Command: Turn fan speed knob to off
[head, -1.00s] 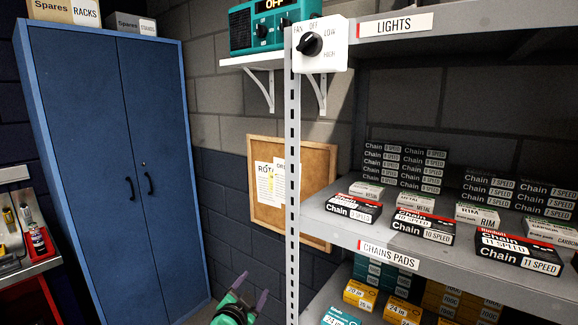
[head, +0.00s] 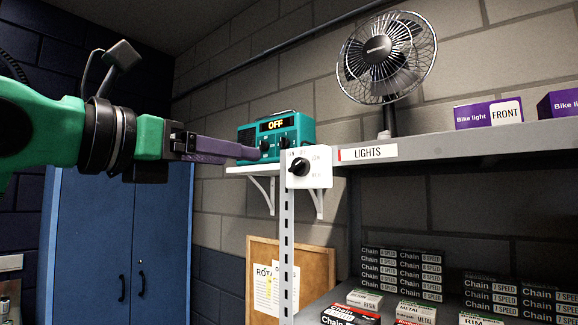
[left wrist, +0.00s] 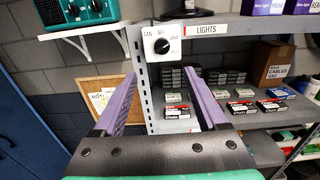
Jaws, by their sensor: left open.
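The fan speed knob (head: 299,167) is a black dial on a white plate (head: 318,178) fixed to the shelf upright. The plate carries printed labels around the dial. In the left wrist view the knob (left wrist: 162,46) lies ahead, between and beyond the fingertips, with its pointer toward the upper right. My left gripper (head: 240,152) is open and empty, raised to the left of the plate at about knob height in the head view. The fingers (left wrist: 165,90) are apart from the knob. The desk fan (head: 388,55) stands on the top shelf. My right gripper is out of view.
A teal radio-like box (head: 278,133) reading OFF sits on a bracketed shelf left of the knob. The metal shelving (head: 470,146) holds bike light boxes (head: 488,113) above and chain boxes below. A blue cabinet (head: 115,245) stands left, a corkboard (head: 318,270) below.

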